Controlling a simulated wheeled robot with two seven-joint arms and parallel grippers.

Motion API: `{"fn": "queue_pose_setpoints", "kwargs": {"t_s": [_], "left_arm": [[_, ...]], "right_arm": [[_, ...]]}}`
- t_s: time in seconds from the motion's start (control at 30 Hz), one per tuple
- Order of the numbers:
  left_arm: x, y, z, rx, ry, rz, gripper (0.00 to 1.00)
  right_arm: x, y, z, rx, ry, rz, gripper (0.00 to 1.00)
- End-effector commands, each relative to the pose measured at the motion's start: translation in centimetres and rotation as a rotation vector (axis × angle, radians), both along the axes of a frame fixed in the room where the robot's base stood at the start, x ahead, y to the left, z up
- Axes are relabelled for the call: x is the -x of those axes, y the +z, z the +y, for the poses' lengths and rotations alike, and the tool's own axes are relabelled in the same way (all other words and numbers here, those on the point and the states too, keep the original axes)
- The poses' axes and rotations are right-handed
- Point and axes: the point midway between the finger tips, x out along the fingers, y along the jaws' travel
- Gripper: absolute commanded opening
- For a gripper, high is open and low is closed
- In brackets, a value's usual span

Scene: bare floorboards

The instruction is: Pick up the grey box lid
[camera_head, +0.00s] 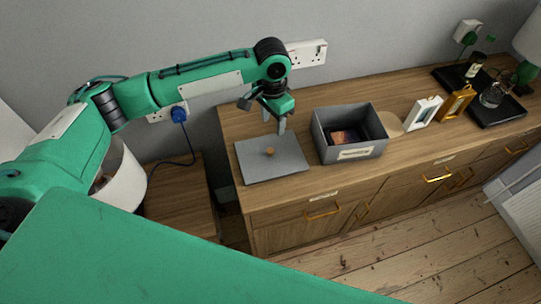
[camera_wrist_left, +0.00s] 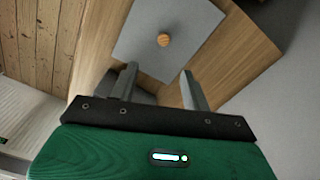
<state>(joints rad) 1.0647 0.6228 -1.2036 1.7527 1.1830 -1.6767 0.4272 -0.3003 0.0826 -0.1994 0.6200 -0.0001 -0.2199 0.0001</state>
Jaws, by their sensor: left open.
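The grey box lid (camera_head: 260,166) lies flat on the left end of the wooden sideboard, with a small round wooden knob (camera_head: 269,152) at its middle. In the left wrist view the lid (camera_wrist_left: 143,42) and its knob (camera_wrist_left: 164,40) lie beyond the fingertips. My left gripper (camera_head: 275,130) is above the lid's back edge, pointing down, open and empty; its two spread fingers (camera_wrist_left: 160,78) show in the left wrist view. The grey box (camera_head: 335,159) stands open to the right of the lid, with a dark reddish item inside. My right gripper is not in view.
The wooden sideboard (camera_head: 290,198) runs along the wall. Right of the box stand a white frame (camera_head: 424,112), a gold frame (camera_head: 457,103) and dark trays with bottles (camera_head: 498,110). A lower wooden cabinet (camera_head: 176,200) with a white lamp shade is at left.

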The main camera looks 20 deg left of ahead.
Motion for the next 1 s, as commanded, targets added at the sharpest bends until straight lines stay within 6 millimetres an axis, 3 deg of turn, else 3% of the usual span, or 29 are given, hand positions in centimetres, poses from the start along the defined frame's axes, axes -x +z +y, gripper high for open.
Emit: {"fn": "queue_pose_setpoints", "kwargs": {"t_s": [0.17,0.5,0.77,1.0], "left_arm": [[-0.5,-0.1,0.9,-0.016,0.021,0.008,0.48],[-0.5,-6.2,0.8,-0.015,0.021,0.008,0.48],[-0.4,-8.3,0.7,-0.015,0.019,0.007,0.48],[0.0,-11.8,0.7,-0.016,0.02,0.008,0.48]], "right_arm": [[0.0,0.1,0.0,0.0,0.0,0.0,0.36],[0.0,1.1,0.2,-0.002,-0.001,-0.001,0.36],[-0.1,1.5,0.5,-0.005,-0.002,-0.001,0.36],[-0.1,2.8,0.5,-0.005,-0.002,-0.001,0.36]]}}
